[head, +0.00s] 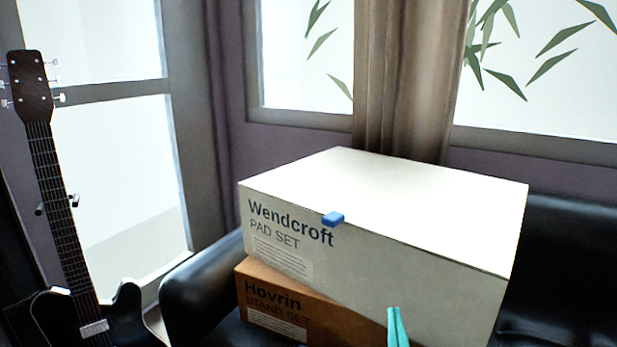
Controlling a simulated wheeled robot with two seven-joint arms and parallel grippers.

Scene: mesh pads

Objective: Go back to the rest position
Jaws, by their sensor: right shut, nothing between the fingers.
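My right gripper (397,322) shows at the lower right of the middle as teal fingertips, shut and empty, in front of the white box's front face. Only the tips are visible; the rest is below the picture edge. I cannot tell whether they touch the box. My left gripper is not in view.
A white Wendcroft pad set box (400,205) sits on a brown Hovrin stand set box (262,289), on a black sofa (205,283). A small blue piece (333,219) is at the white box's top front edge. A guitar (70,250) stands at left; windows and a curtain (405,85) are behind.

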